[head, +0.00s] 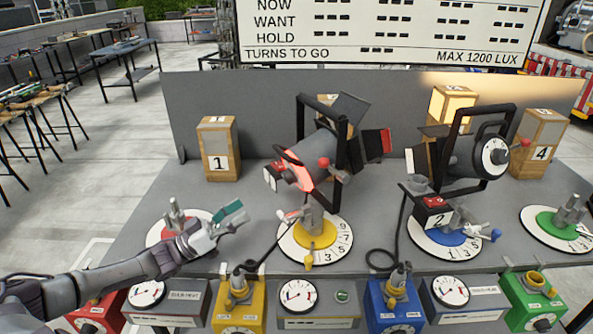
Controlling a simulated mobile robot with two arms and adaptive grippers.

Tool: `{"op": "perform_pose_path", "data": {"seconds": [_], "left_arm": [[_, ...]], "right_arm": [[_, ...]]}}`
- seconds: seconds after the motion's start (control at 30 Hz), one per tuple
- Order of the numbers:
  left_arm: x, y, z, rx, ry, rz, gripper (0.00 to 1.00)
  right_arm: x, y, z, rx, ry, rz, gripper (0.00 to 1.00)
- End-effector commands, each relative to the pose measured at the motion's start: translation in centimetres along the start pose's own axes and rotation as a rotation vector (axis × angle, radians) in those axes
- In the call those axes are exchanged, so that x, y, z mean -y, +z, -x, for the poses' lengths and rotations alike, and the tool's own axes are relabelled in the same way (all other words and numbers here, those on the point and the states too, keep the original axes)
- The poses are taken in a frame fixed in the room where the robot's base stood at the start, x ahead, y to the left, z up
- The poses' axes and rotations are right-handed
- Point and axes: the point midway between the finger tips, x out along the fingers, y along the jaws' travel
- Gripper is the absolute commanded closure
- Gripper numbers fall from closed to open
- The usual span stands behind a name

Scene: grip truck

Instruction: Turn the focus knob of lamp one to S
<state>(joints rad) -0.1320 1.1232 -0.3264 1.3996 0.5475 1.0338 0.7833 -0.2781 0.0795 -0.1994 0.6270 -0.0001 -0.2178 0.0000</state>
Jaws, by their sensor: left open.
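Two stage lamps stand on the grey table. The left one (318,145), taken as lamp one, sits in a black yoke above a yellow-centred number dial (330,243). A red knob (323,162) shows on its side; I cannot tell whether this is the focus knob, and no S mark is readable. The right lamp (466,152) has a box marked 2 and a white dial (495,157) on its end. My left gripper (234,218) is open and empty, left of the yellow-centred dial and apart from lamp one. My right gripper is not in view.
Wooden blocks, one marked 1 (219,150) and one marked 4 (538,140), stand along the grey back panel (270,95). Yellow (236,297) and blue (394,300) control boxes line the front edge. Black cables hang near both lamps. A sign (385,30) stands behind.

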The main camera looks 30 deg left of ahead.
Motion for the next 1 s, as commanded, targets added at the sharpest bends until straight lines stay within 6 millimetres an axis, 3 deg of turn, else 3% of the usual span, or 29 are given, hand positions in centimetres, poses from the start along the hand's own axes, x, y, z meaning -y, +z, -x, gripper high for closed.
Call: {"op": "perform_pose_path", "data": {"seconds": [0.13,0.33,0.47,0.6,0.8,1.0], "left_arm": [[0.0,-0.3,-0.9,-0.005,0.004,0.0,0.37],[-0.1,-0.5,-4.7,-0.009,0.005,-0.001,0.37],[-0.1,-0.6,-7.6,-0.008,0.004,-0.002,0.37],[-0.1,-0.5,-10.4,-0.007,0.004,0.0,0.37],[0.0,-0.3,-13.0,-0.004,0.002,-0.001,0.37],[-0.1,-0.1,-13.8,-0.001,0.002,-0.001,0.37]], "right_arm": [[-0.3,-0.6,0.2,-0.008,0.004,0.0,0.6],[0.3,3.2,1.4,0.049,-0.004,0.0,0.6],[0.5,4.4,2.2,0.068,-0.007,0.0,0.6],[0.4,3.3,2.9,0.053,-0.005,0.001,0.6],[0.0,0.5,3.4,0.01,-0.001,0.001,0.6],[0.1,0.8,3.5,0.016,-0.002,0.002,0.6]]}}
